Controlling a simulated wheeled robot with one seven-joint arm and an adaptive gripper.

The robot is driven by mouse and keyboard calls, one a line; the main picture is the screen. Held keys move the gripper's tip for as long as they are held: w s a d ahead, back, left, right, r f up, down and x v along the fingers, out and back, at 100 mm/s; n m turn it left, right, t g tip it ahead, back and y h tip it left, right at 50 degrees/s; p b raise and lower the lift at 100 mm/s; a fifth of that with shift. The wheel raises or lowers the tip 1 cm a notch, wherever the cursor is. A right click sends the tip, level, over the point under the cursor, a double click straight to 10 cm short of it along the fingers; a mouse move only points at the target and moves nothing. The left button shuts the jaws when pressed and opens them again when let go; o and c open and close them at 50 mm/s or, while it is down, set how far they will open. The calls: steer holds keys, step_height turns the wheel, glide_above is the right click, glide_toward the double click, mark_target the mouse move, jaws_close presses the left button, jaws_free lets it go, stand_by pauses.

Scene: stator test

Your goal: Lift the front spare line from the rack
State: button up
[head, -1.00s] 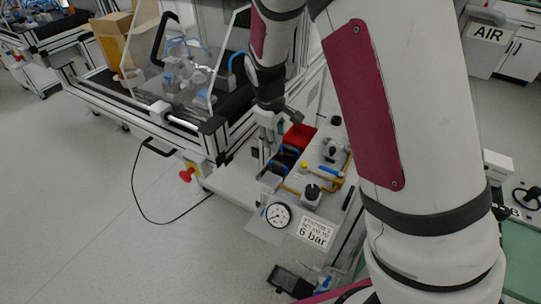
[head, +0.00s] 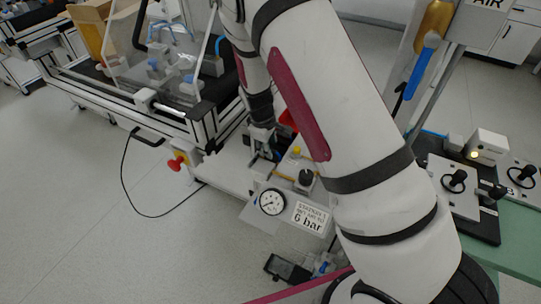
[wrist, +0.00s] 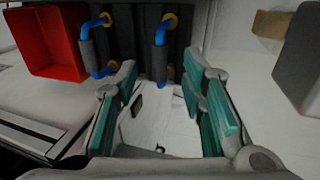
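The dark rack (wrist: 125,40) holds two short blue lines with grey sleeves and brass-coloured ends in the wrist view. The left line (wrist: 87,55) is outside my fingers, beside the red bin. The right line (wrist: 160,58) is ahead of the gap between my fingertips, its sleeve hanging down. I cannot tell for certain which is the front one. My gripper (wrist: 162,82) is open, with teal pads and nothing between them. In the head view my gripper (head: 262,138) is low over the station, and my arm hides most of the rack.
A red bin (wrist: 47,42) stands left of the rack. A grey block (wrist: 299,60) is at the right. In the head view a pressure gauge (head: 272,202) and a 6 bar sign (head: 310,217) are at the station's front. A red knob (head: 177,162) juts out at left.

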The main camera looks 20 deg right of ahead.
steer(key=x, duration=0.4)
steer(key=shift+f, duration=0.1)
steer(key=shift+c, duration=0.6)
jaws_close()
